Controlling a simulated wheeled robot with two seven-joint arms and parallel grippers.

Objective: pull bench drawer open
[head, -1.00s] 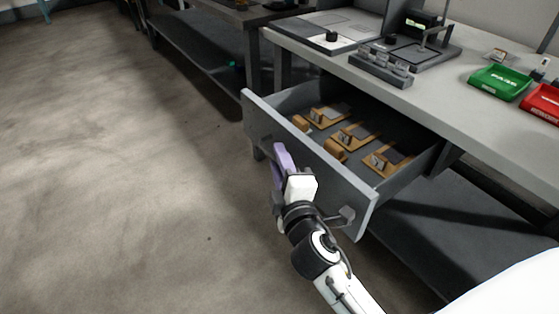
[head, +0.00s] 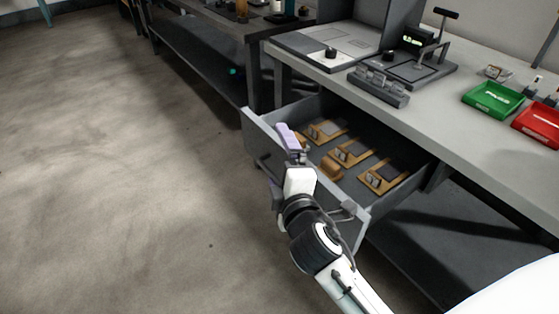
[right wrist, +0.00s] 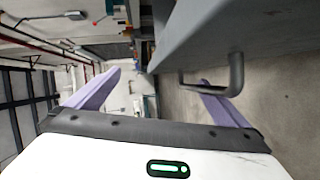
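The bench drawer (head: 345,203) is pulled well out from under the worktop, and its inside shows. My right gripper (head: 290,140) is at the drawer's front panel, its lilac finger overlapping the panel's top edge in the head view. In the right wrist view, the two lilac fingers of my right gripper (right wrist: 158,95) are wide apart with nothing held. The grey drawer handle (right wrist: 236,76) is beside the right-hand finger there; I cannot tell whether they touch. My left gripper is not in view.
Several wooden blocks with grey parts (head: 350,152) lie in the drawer. The worktop (head: 450,118) carries a green tray (head: 492,98), a red tray (head: 538,122) and instruments. A dark lower shelf (head: 420,250) is under the bench. The floor (head: 120,180) at left is clear.

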